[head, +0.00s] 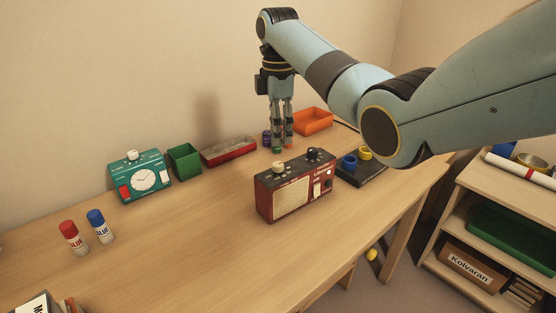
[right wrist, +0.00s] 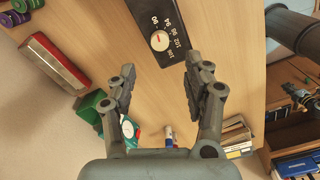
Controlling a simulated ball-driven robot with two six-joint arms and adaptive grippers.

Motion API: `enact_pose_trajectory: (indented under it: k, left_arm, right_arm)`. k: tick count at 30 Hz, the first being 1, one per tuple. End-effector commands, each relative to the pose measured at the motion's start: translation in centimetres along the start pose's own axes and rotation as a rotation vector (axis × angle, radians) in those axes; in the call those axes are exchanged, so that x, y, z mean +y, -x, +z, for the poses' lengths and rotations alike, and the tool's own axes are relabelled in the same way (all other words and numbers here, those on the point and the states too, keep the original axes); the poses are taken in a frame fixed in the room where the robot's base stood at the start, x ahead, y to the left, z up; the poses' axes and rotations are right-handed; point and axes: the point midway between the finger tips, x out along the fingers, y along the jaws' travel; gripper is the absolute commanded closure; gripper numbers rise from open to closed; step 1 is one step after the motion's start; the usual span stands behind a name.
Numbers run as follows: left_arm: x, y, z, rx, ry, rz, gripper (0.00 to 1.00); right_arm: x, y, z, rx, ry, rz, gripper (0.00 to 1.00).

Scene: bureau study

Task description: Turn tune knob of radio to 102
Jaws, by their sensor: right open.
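The radio (head: 296,192), dark red and black with a cream speaker front, stands on the desk. A cream knob (head: 278,167) and a black knob (head: 313,153) sit on its top. In the right wrist view the radio top (right wrist: 148,14) carries a white knob (right wrist: 159,41) with a small red mark, beside a scale reading 90, 94, 98, 102, 106. The mark appears nearest the 90 side. My right gripper (head: 281,143) points down behind the radio, open and empty. In the right wrist view its fingers (right wrist: 160,68) are apart, the knob beyond them.
Near the right gripper are spools (head: 267,139), a red tin (head: 229,151) and an orange tray (head: 313,121). A black board with rings (head: 362,174) lies right of the radio.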

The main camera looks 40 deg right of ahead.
Motion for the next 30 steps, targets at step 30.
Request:
enact_pose_trajectory:
  k: [30]
  left_arm:
    - [0.0, -0.7, 0.1, -0.001, 0.000, 0.000, 1.00]
  right_arm:
    - [0.0, -8.9, 0.0, -0.001, -0.002, 0.002, 0.71]
